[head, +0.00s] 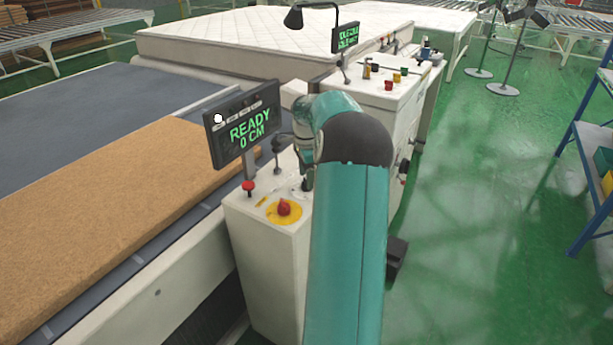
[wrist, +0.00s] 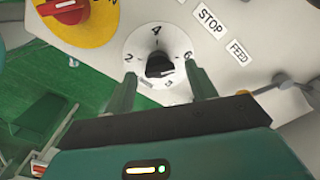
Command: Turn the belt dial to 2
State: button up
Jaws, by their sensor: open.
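In the wrist view, the belt dial (wrist: 142,77) is a white disc with a dark knob (wrist: 158,62) at its centre. Readable marks are 2 at the left, 4 at the top and what looks like 6 at the right. In the head view, my arm hides the dial and most of my gripper (head: 307,178).
A red button on a yellow base (head: 284,208) sits on the white console (head: 262,275), also in the wrist view (wrist: 90,22). STOP (wrist: 209,19) and FEED (wrist: 238,51) labels lie right of the dial. The screen (head: 243,124) reads READY 0 CM. A brown slab (head: 110,215) lies left.

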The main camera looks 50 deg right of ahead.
jog(key=shift+f, duration=0.35)
jog(key=c, duration=1)
